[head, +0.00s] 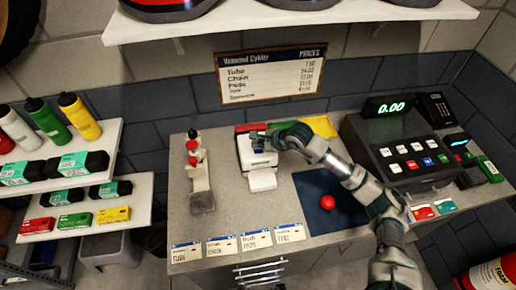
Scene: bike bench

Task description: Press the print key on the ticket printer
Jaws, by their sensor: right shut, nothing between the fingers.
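The ticket printer (262,181) is a small white box in the middle of the grey counter, with a pale slip or tray at its front. My right gripper (263,139) is shut and empty, with its fingertips over the upper part of the printer. I cannot tell whether the fingertips touch it. The print key is not clearly visible; the gripper may cover it. My right arm reaches in from the lower right across the counter. My left gripper is not in view.
A cash register (405,150) with a green 0.00 display stands to the right. A red ball (327,202) lies on a dark blue mat (308,188). A stand with red parts (200,185) is left of the printer. Price cards (222,246) line the front edge.

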